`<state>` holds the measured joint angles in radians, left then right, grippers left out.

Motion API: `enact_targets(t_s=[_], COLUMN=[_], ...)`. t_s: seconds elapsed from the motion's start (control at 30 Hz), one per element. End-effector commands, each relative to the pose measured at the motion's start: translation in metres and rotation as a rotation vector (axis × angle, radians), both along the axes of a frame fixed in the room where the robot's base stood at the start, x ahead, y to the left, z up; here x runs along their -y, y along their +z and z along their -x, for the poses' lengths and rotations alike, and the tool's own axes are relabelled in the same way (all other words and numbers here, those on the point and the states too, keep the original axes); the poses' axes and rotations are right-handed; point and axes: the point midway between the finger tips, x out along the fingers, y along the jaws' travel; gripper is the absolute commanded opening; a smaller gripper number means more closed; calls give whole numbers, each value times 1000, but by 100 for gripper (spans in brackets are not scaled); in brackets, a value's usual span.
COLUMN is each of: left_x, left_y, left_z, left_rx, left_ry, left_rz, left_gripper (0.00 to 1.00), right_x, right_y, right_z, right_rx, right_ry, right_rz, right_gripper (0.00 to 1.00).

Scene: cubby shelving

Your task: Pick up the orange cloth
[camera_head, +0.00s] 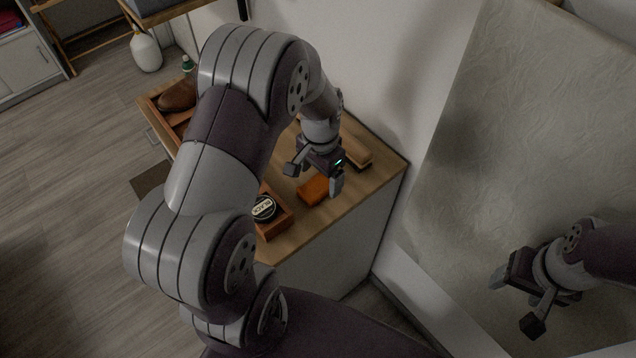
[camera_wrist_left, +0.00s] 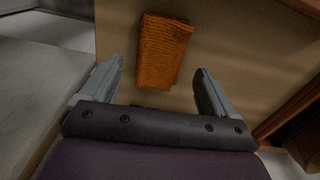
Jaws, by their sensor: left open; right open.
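The orange cloth (camera_head: 313,190) lies folded in a small rectangle on the wooden top of the cabinet, near its front right part. In the left wrist view the cloth (camera_wrist_left: 164,50) lies flat, ahead of and between the two fingers. My left gripper (camera_head: 314,178) is open and empty above the cabinet top, close to the cloth; it also shows in the left wrist view (camera_wrist_left: 158,88). The cloth is apart from both fingers there. My right gripper (camera_head: 514,302) is open and empty at the lower right, away from the cabinet.
A wooden tray (camera_head: 277,222) with a round black tin (camera_head: 263,207) stands left of the cloth. A brush (camera_head: 356,152) lies behind it, near the wall. A brown shoe (camera_head: 178,95) and a green-capped bottle (camera_head: 187,64) are at the cabinet's far end. My left arm hides the middle.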

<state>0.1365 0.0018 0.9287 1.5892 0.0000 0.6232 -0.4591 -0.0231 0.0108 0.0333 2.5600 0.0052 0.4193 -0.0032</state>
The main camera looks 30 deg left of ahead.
Motion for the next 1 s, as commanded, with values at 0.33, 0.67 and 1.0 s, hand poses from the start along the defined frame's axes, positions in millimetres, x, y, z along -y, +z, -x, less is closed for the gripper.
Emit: enact_targets(t_s=[0.33,0.67,1.0], left_x=[0,0,0], left_y=[-20,-20,-12], left_z=[0,0,-2], left_rx=[1,1,4], left_ry=[0,0,0], left_rz=[-1,-1,-1], left_gripper=[89,30,30], right_x=[0,0,0], right_y=[0,0,0], right_z=[0,0,0], right_rx=[0,0,0], right_ry=[0,0,0], right_rz=[0,0,0], right_gripper=[65,65,65])
